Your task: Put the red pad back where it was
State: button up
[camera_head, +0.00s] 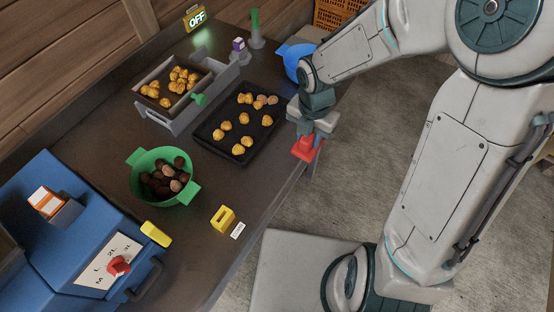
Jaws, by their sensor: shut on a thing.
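The red pad (307,149) hangs under my gripper (308,138), which is shut on it. The gripper and pad are at the table's right edge, right of the black tray. I cannot tell from this view how far the pad is from the table edge or whether it is over the table. The fingertips are small and partly hidden.
A black tray (202,136) holds several yellow chestnuts. A green colander (135,190) holds dark chestnuts. A yellow block (224,217) and white label (238,230) lie near the front edge. A grey crate (177,122), blue bowl (292,62) and blue machine (60,255) stand around.

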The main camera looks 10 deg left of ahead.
jog(key=a+f, duration=0.1)
jog(key=a, duration=0.1)
jog(key=s+a+f, duration=0.1)
jog(key=a+f, duration=0.1)
jog(key=a, duration=0.1)
jog(key=s+a+f, duration=0.1)
jog(key=a, duration=0.1)
jog(key=shift+s+a+f+b, duration=0.1)
jog(key=shift+a+f+b, duration=0.25)
jog(key=shift+f+b, duration=0.05)
jog(key=shift+f, duration=1.95)
jog(key=shift+f, duration=0.15)
jog(key=o, duration=0.9)
jog(key=shift+o, duration=0.2)
notch_tip(320, 180, up, 12)
jog(key=p, duration=0.1)
